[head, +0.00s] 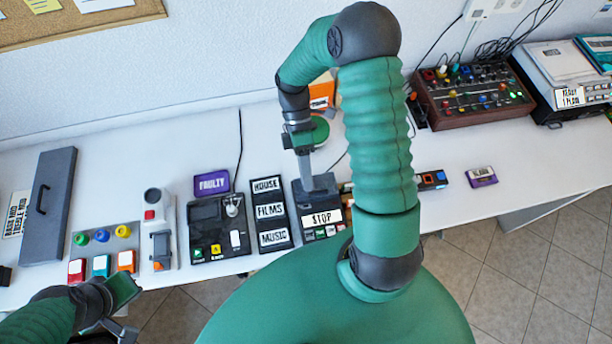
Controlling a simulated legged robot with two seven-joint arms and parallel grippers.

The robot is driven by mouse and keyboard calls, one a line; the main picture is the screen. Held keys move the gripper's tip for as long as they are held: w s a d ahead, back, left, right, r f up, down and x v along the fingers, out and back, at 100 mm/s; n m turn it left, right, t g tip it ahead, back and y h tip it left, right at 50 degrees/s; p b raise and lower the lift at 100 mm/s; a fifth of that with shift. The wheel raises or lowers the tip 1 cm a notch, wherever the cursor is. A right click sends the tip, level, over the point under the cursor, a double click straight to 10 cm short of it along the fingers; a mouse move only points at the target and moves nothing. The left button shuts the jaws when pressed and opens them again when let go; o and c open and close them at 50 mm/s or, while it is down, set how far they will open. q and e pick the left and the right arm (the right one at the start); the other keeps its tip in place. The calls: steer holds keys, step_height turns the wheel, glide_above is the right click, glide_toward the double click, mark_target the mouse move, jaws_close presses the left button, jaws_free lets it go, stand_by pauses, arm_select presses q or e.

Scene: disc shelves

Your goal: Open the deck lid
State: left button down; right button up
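A dark deck (333,232) with a white STOP label stands near the table's front edge, right of the middle. Its grey top, where a lid would be, is partly covered by my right gripper (307,186). The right gripper points down with its grey fingertip at or just above this top; I cannot tell if it touches. Its other finger is not clear, so its opening is unclear. My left gripper (124,308) is at the lower left, in front of the table edge, with its fingers apart and nothing between them.
A black device (217,238) stands behind the left front edge, with a purple FAULTY sign (212,183) behind it. A rack labelled HOUSE, FILMS, MUSIC (270,212) is close left of the deck. A mixer (473,97) stands at the back right. My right arm hides the area right of the deck.

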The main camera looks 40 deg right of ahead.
step_height(320, 180, up, 14)
steer(key=w+d+p, duration=0.1)
steer(key=w+p, duration=0.1)
steer(key=p, duration=1.1)
steer(key=shift+d, duration=0.2)
steer(key=shift+w, duration=0.1)
steer(key=shift+p, duration=0.3)
steer(key=shift+f, duration=0.1)
